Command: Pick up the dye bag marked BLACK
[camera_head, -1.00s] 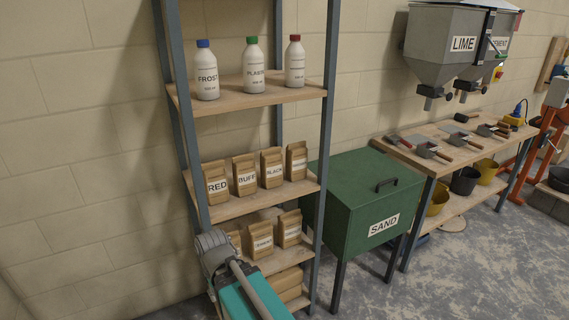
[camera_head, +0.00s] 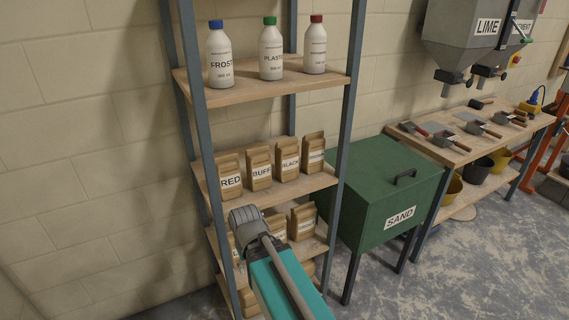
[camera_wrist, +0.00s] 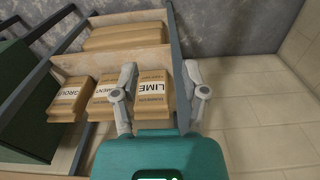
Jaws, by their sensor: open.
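The dye bag marked BLACK (camera_head: 287,160) is a brown paper bag with a white label. It stands on the shelf's middle board, between the BUFF bag (camera_head: 260,168) and another bag (camera_head: 313,152) whose label is too small to read. My gripper shows in the wrist view (camera_wrist: 160,92), with its two fingers spread apart and nothing held. A brown bag labelled LIME (camera_wrist: 152,97) lies in view between and beyond the fingers. The BLACK bag is not seen in the wrist view. In the head view my arm reaches toward the shelf, below the middle board.
The RED bag (camera_head: 230,176) stands at the left end of the middle board. FROST (camera_head: 220,55), PLASTIC and a red-capped bottle stand on the upper board. Shelf posts (camera_head: 347,130) bound the front. A green SAND bin (camera_head: 385,190) stands close on the right.

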